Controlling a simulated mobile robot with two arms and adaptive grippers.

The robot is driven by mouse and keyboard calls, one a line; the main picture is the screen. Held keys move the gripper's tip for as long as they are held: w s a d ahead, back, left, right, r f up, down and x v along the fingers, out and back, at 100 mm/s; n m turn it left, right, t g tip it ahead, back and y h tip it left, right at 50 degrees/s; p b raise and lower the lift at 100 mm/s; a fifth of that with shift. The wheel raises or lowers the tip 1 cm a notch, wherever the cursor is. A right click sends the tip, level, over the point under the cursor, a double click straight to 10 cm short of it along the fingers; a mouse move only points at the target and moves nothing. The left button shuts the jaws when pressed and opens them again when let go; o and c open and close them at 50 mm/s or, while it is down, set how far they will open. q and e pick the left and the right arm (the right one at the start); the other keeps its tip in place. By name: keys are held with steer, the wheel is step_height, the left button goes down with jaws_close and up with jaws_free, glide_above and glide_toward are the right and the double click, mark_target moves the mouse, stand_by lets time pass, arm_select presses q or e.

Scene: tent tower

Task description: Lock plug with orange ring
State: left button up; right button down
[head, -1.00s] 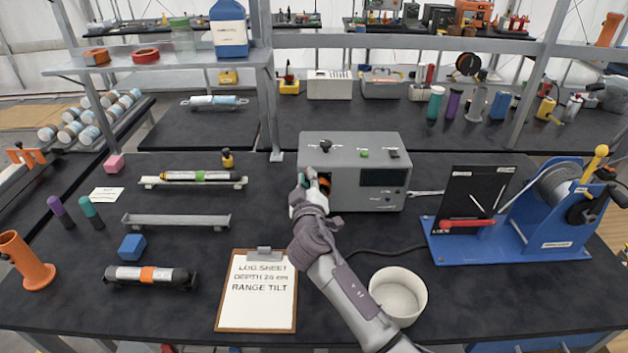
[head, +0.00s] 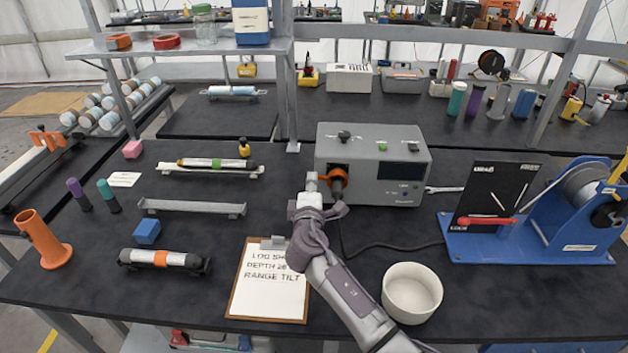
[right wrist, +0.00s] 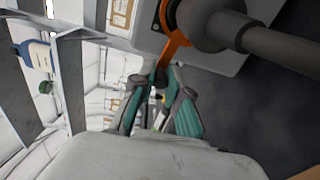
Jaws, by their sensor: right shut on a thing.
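The orange ring (head: 336,175) sits around the dark plug (head: 338,188) at the left of the grey box's (head: 372,165) front face. In the right wrist view the ring (right wrist: 176,40) has a flat orange tab, and the thick grey plug (right wrist: 212,25) with its cable shows beside it. My right gripper (head: 316,184) is at the ring's left side in the head view. Its teal-padded fingers (right wrist: 160,88) are shut on the tab of the orange ring. How deep the plug sits is hidden. My left gripper is not in view.
A black cable (head: 385,252) runs over the table. A clipboard (head: 235,305) and a white bowl (head: 411,318) lie on either side of my right forearm. A blue winch stand (head: 530,245) is at right.

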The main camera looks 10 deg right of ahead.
steer(key=shift+f+n, duration=0.5)
steer(key=shift+n, duration=0.3)
steer(key=c, duration=1.2)
jaws_free()
steer(key=shift+o, duration=0.2)
steer(key=v, duration=1.2)
